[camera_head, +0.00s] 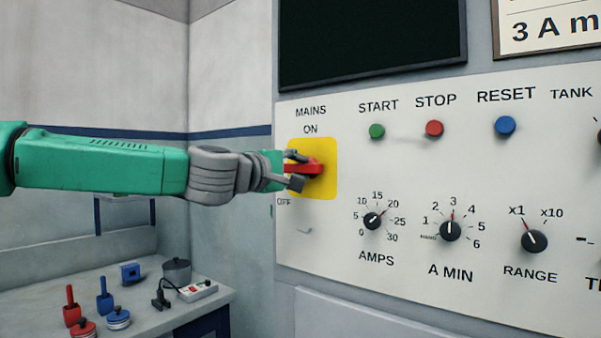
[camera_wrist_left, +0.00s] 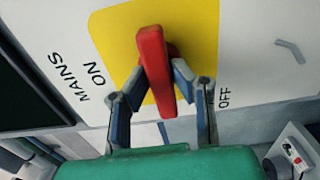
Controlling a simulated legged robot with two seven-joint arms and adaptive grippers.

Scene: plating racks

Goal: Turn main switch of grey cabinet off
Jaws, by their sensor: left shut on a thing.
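The main switch is a red handle (camera_head: 316,167) on a yellow plate (camera_head: 325,185) on the grey cabinet's pale panel (camera_head: 410,170). My left gripper (camera_head: 294,169) comes from the left and is shut on the handle, one finger above and one below. In the left wrist view the red handle (camera_wrist_left: 152,65) stands between the two fingers (camera_wrist_left: 157,85). My right gripper is not in view.
Green START (camera_head: 377,131), red STOP (camera_head: 434,128) and blue RESET (camera_head: 505,126) buttons sit right of the switch, with several dials below. A dark screen (camera_head: 370,40) is above. A side table (camera_head: 150,318) at lower left bears a pot, stamps and a power strip.

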